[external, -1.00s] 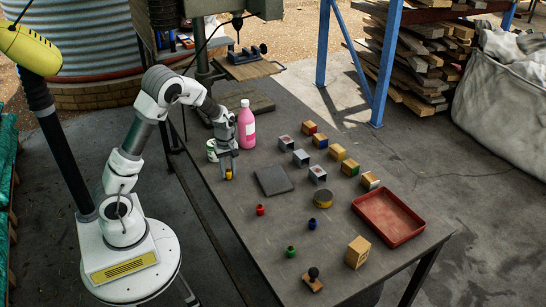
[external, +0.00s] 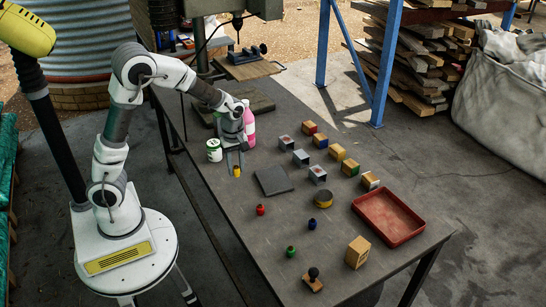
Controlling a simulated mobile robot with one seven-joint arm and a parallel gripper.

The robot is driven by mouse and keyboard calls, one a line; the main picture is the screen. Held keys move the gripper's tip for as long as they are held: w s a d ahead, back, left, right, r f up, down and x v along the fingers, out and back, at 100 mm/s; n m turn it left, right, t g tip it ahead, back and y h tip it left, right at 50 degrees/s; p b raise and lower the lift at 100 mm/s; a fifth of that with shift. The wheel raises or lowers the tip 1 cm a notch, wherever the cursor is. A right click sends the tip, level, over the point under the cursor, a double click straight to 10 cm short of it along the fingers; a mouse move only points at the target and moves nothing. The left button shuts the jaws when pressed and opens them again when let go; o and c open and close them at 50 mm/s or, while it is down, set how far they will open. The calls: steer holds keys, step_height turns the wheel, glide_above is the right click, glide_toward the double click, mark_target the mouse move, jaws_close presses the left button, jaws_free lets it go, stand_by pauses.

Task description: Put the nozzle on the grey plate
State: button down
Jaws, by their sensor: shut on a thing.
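My gripper (external: 235,173) is shut on a small yellow nozzle (external: 237,171), which shows between the fingertips. They are to the left of the grey plate (external: 273,180) and appear to be a little above the table. The plate is a flat, dark grey square lying on the table, with nothing on it. Other small nozzle-like pieces stand apart on the table: a red one (external: 260,210), a blue one (external: 312,224) and a green one (external: 291,252).
A pink bottle (external: 248,127) and a white-green can (external: 214,150) stand close behind my gripper. Several small blocks (external: 318,174) stand in rows right of the plate.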

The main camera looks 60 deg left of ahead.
steer(key=w+d+r+n, duration=0.1)
steer(key=w+d+r, duration=0.1)
steer(key=w+d, duration=0.7)
steer(key=b, duration=0.3)
glide_above(274, 179)
step_height(274, 179, down, 7)
steer(key=shift+f, duration=0.15)
steer(key=shift+a+f+b, duration=0.1)
steer(key=shift+f+b, duration=0.7)
steer(key=shift+f, duration=1.2)
steer(key=shift+f, duration=0.15)
steer(key=c, duration=0.6)
jaws_free()
